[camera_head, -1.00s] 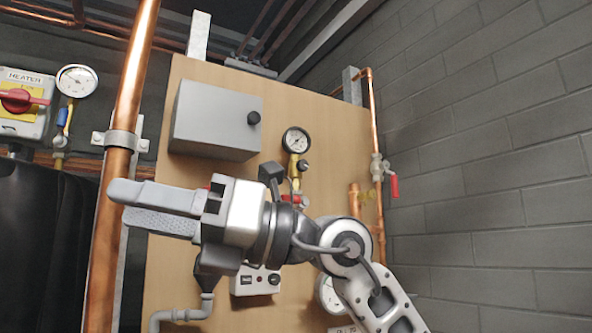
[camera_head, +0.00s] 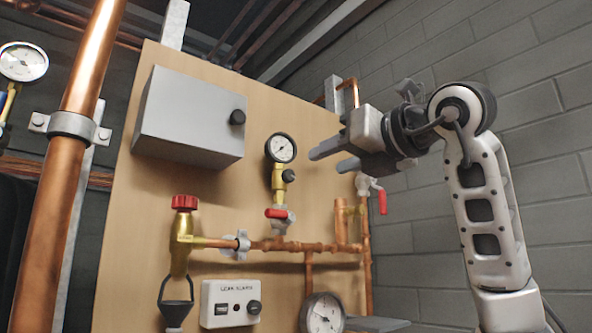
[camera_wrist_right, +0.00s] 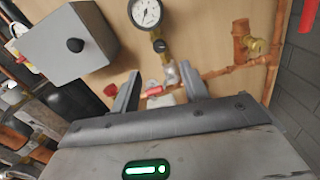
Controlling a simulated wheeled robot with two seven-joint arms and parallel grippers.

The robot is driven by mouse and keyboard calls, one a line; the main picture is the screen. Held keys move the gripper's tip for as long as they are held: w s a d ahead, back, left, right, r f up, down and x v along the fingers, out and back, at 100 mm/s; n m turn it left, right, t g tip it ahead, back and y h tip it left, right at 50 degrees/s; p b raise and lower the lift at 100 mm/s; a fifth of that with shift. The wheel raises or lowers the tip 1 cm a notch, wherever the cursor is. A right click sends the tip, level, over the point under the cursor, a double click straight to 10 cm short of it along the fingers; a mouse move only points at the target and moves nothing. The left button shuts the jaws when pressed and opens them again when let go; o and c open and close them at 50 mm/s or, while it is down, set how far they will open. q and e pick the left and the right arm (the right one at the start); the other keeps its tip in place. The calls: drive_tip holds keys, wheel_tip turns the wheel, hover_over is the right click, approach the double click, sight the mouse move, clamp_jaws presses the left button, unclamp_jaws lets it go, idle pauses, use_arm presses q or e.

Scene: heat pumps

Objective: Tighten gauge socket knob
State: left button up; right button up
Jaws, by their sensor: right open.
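The round pressure gauge (camera_head: 281,148) has a white dial and stands upright on a brass socket on the wooden board. A small black knob (camera_head: 289,176) sticks out of the right side of that socket. The gauge (camera_wrist_right: 146,12) and the black knob (camera_wrist_right: 159,46) also show at the top of the right wrist view. My right gripper (camera_head: 327,161) is open and empty, to the right of the gauge and knob in the head view, with its fingers pointing left. In the wrist view its two fingertips (camera_wrist_right: 161,78) are apart, below the knob. My left gripper is out of view.
A red valve handle (camera_head: 279,213) sits below the gauge. A grey box (camera_head: 190,115) with a black knob is at the left. Copper pipes (camera_head: 300,246) run below. A red-handled valve (camera_head: 382,200) hangs at the board's right edge.

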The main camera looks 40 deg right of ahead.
sight(291, 175)
drive_tip(key=w, duration=0.3)
drive_tip(key=w+p, duration=0.1)
drive_tip(key=w, duration=0.2)
drive_tip(key=w+d+p, duration=0.1)
drive_tip(key=w, duration=0.3)
clamp_jaws()
